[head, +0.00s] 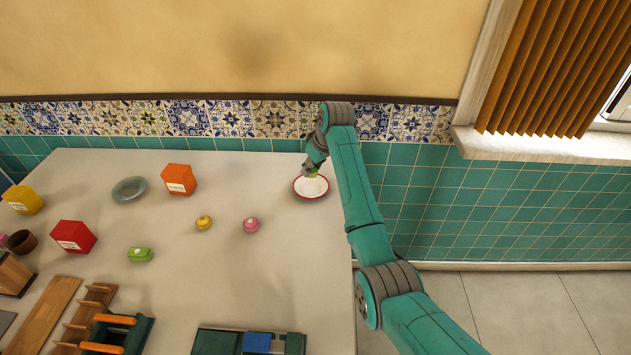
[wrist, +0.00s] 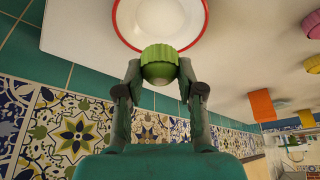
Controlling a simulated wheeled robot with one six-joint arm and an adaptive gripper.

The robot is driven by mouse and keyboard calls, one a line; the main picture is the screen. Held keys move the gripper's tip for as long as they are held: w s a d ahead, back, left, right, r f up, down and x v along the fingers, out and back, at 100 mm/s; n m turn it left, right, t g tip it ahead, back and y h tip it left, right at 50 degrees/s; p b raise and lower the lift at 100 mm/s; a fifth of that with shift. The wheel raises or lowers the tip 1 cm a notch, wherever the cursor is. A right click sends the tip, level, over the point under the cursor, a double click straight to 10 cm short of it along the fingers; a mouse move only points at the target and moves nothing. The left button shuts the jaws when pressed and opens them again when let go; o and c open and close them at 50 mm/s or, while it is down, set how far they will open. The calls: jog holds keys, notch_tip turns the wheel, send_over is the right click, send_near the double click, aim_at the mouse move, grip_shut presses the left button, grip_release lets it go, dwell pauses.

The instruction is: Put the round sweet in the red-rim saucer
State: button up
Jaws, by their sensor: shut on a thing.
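My gripper (wrist: 159,80) is shut on a round green sweet (wrist: 159,58), which has a ridged edge. The sweet also shows small at the gripper's tip in the head view (head: 313,175). The red-rim saucer (head: 311,189) is white and stands near the right back of the table. In the head view the gripper and sweet overlap the saucer's far edge. In the wrist view the sweet covers part of the saucer's rim (wrist: 127,38). The exact height of the sweet over the saucer cannot be told.
A yellow sweet (head: 204,222), a pink sweet (head: 251,225) and a green block-shaped sweet (head: 140,254) lie on the table. An orange box (head: 179,179), a red box (head: 73,237) and a glassy dish (head: 129,190) stand left. The tiled wall (head: 235,119) is close behind.

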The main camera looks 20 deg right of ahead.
aim_at(312, 189)
jog(key=shift+f, duration=3)
jog(key=shift+f, duration=0.1)
jog(key=o, duration=0.9)
jog(key=v, duration=1.2)
